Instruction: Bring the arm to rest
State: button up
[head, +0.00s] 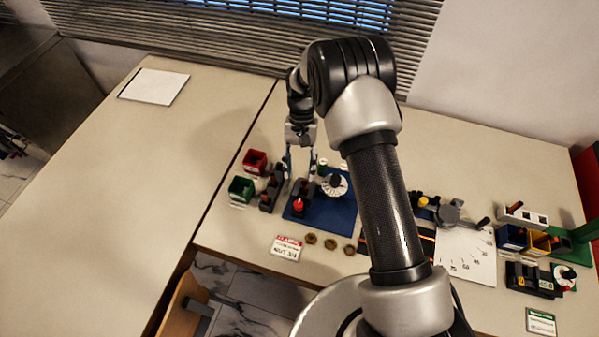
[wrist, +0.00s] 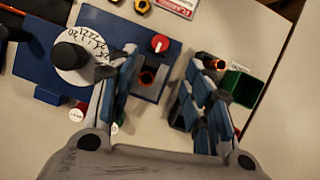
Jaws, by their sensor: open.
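My arm reaches out over the table (head: 130,120) and bends down at its far end. My gripper (head: 300,172) points down, open, above the blue board (head: 335,213). In the wrist view its two fingers (wrist: 160,68) are spread, with a black block with a copper-rimmed opening (wrist: 149,75) showing between them. I see nothing held. The board also carries a white dial with a black knob (wrist: 72,57) and a red knob (wrist: 159,43). The exact height of the fingertips above the board is hard to tell.
A green bin (head: 241,188), a red bin (head: 255,161) and a black rack (head: 270,190) stand left of the board. Several brass nuts (head: 328,243) and a red-headed card (head: 287,246) lie in front. Other fixtures (head: 525,240) crowd the right. The left tabletop is mostly bare, with a white sheet (head: 154,86).

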dwell(0.4)
jog(key=s+d+r+n+t+b, duration=0.1)
jog(key=s+d+r+t+b, duration=0.15)
jog(key=r, duration=0.75)
jog(key=s+d+r+t+b, duration=0.1)
jog(key=s+d+r+t, duration=0.15)
jog(key=r, duration=0.85)
jog(key=s+d+r+t+b, duration=0.1)
jog(key=s+d+r+t, duration=0.1)
jog(key=s, duration=0.8)
jog(key=s+d+r+n+t+b, duration=0.1)
jog(key=s+d, duration=0.4)
jog(key=s, duration=0.6)
jog(key=shift+r+t+h+b, duration=0.3)
jog(key=shift+r+t+b, duration=0.1)
jog(key=shift+t+b, duration=0.25)
